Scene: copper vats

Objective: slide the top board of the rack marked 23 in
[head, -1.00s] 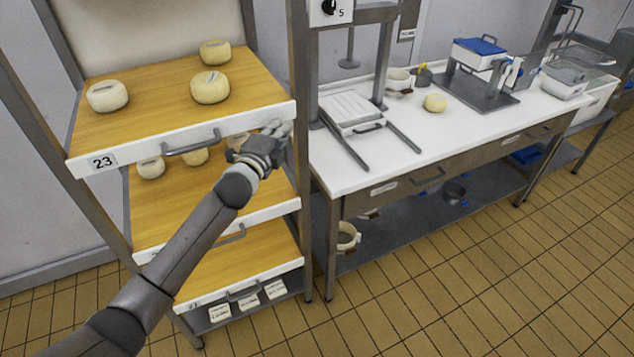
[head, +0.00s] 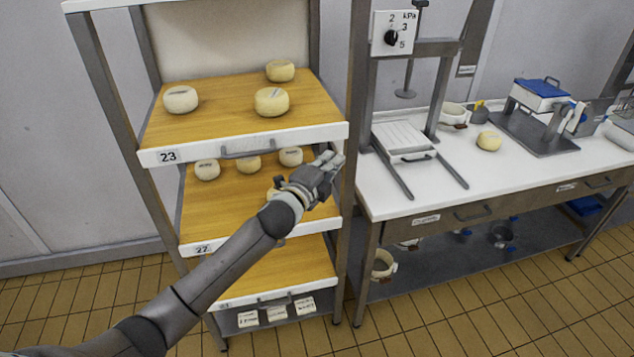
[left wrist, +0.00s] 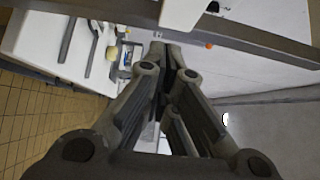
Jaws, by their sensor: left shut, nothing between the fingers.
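The top board marked 23 (head: 240,148) is a wooden board with a white front edge, a grey bar handle (head: 248,152) and three pale cheeses on it. Its front edge stands at about the rack's front posts; I cannot tell exactly how far out it is. My left gripper (head: 328,168) is shut and empty, just below the board's right end in the head view, in front of the board below. In the left wrist view the closed fingers (left wrist: 172,62) show with nothing between them. My right gripper is not in view.
Below are the board marked 22 (head: 200,248), bearing several cheeses, and a lower board (head: 300,264). A rack post (head: 346,200) rises beside my gripper. The white-topped bench (head: 385,205) with a press and a cheese stands close on the right. Tiled floor in front is open.

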